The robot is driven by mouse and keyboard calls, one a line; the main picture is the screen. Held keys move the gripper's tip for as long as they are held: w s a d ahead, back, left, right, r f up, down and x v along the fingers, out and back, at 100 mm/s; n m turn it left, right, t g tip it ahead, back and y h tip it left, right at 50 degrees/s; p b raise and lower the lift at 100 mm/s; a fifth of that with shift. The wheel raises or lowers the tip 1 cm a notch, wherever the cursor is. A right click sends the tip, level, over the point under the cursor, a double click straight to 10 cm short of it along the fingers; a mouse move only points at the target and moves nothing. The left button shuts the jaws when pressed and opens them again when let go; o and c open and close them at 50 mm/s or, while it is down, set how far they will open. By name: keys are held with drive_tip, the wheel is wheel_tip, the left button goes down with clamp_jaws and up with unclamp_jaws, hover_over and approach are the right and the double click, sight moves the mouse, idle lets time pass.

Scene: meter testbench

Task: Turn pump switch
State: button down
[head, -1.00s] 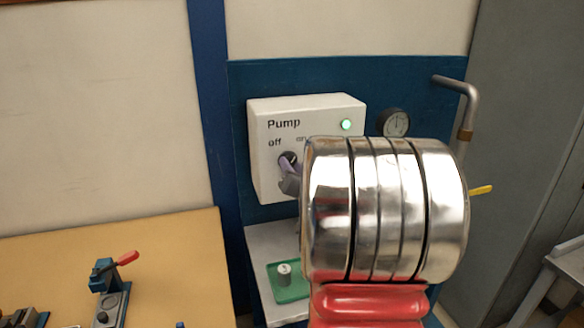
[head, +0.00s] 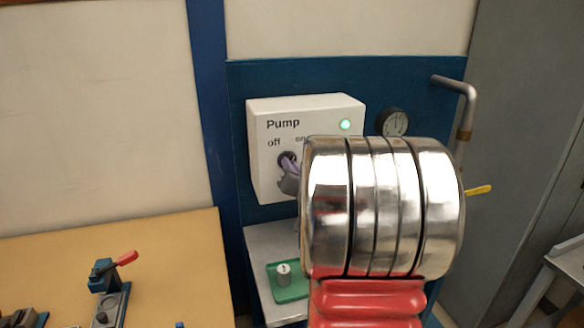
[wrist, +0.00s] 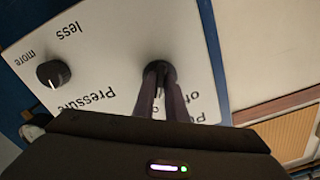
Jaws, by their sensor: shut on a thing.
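The pump switch (wrist: 161,72) is a dark round knob on the front of the white pump box (head: 275,122), which is marked "Pump", "off" and "on". My gripper (wrist: 164,94) is shut on the switch, its two dark fingers on either side of it. In the head view my gripper (head: 289,176) shows at the switch, left of my large metal wrist. The wrist hides part of the box and the "on" label is partly covered. A green light (head: 345,125) glows at the box's upper right.
A pressure knob (wrist: 53,73) marked "less" and "more" sits on the panel in the wrist view. A round gauge (head: 394,123) and a bent pipe (head: 470,100) are on the blue backboard (head: 240,82). A green tray (head: 294,292) lies below. A workbench (head: 160,235) stands at left.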

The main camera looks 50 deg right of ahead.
drive_tip(key=shift+s+f+n, duration=0.1)
drive_tip(key=shift+f+n, duration=0.05)
drive_tip(key=shift+n, duration=0.25)
drive_tip(key=n, duration=1.1)
drive_tip(key=shift+f, duration=0.15)
idle(0.5)
drive_tip(key=c, duration=2.2)
unclamp_jaws()
drive_tip(key=o, duration=0.4)
drive_tip(key=shift+r, duration=0.2)
